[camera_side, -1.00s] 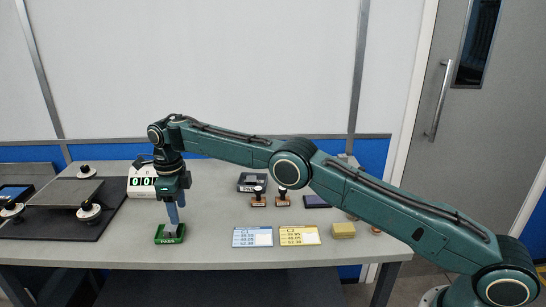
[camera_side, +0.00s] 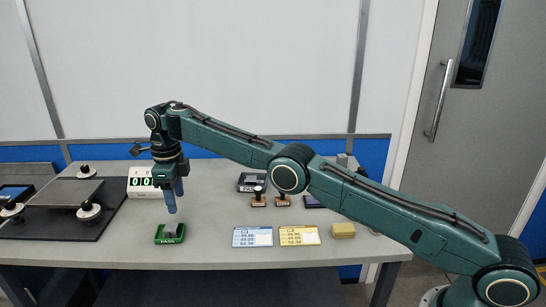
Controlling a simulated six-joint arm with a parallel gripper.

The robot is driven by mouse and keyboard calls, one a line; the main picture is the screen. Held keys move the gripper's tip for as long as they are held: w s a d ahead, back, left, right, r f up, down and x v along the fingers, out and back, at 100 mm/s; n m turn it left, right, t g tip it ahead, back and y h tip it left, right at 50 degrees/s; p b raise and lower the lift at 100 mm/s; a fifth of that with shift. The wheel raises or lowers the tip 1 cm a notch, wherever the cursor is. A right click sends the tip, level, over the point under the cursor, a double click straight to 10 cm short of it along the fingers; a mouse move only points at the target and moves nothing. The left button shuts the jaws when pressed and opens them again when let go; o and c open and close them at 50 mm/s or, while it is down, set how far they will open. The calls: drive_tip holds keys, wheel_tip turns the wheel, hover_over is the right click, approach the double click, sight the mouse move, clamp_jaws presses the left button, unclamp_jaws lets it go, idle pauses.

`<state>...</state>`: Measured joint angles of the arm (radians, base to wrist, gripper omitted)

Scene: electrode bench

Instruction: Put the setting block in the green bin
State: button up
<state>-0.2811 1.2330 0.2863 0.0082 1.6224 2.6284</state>
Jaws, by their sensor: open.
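The green bin (camera_side: 160,239) is a small, shallow tray with light lettering on its front, near the front edge of the bench at the left. A small grey block (camera_side: 171,230), which looks like the setting block, sits in the bin. My gripper (camera_side: 172,209) is above the bin, with its blue fingers pointing down and apart from the block. It is open and empty. One finger largely hides the other from this side.
A white counter box (camera_side: 141,182) stands behind the bin, left of my gripper. A dark plate with white knobs (camera_side: 50,228) lies at far left. Blue (camera_side: 252,237) and yellow (camera_side: 299,236) cards, two stamps and a yellow block (camera_side: 343,230) lie to the right.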

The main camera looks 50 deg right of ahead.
drive_tip(key=s+d+r+n+t, duration=0.1)
drive_tip(key=s+d+r+n, duration=0.25)
drive_tip(key=r, duration=0.45)
drive_tip(key=s+d+r+n, duration=0.2)
drive_tip(key=d+r+n, duration=0.15)
drive_tip(key=r, duration=0.35)
drive_tip(key=s+d+r+n+t, duration=0.1)
drive_tip(key=s+d+r+n, duration=0.25)
drive_tip(key=s, duration=0.25)
drive_tip(key=s+d+r+n+t, duration=0.1)
drive_tip(key=s+d+r+n, duration=0.1)
drive_tip(key=s+r+n, duration=0.3)
drive_tip(key=s+d+n+t, duration=0.1)
drive_tip(key=s+d+n, duration=0.1)
drive_tip(key=s, duration=0.6)
drive_tip(key=s+d+n, duration=0.2)
drive_tip(key=s+n, duration=0.1)
drive_tip(key=s, duration=0.5)
drive_tip(key=s+d+f+n+t, duration=0.1)
drive_tip(key=s+d+f+n, duration=0.1)
drive_tip(key=s+f+n, duration=0.4)
drive_tip(key=s+f, duration=0.3)
drive_tip(key=s, duration=0.4)
drive_tip(key=shift+s+t, duration=0.3)
drive_tip(key=shift+s, duration=0.05)
